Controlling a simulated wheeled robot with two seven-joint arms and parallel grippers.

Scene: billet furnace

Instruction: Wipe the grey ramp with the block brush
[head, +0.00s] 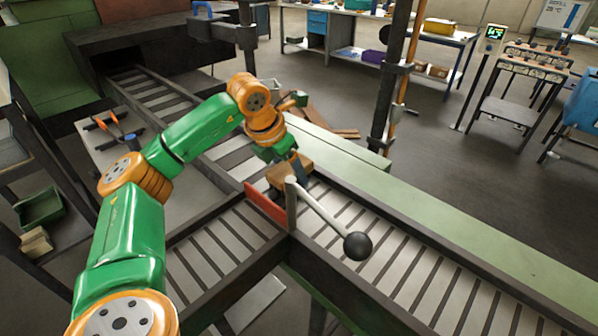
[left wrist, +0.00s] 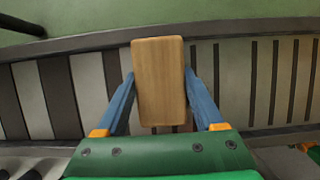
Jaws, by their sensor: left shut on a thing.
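The block brush (head: 290,172) is a light wooden block over the grey slatted track, near where the tracks meet. My left gripper (head: 287,178) is shut on it. In the left wrist view the wooden back of the brush (left wrist: 159,80) stands between the two blue fingers of my left gripper (left wrist: 160,95). The brush's underside is hidden, so I cannot tell whether it touches the surface. The grey ramp seems to be the slatted surface (head: 390,262) with dark gaps; it also shows in the left wrist view (left wrist: 232,85).
A lever with a black ball knob (head: 357,245) and a red plate (head: 265,204) stand close to the brush. A pale green ledge (head: 470,245) runs along the track. A dark post (head: 388,95) rises behind. Workbenches stand farther back.

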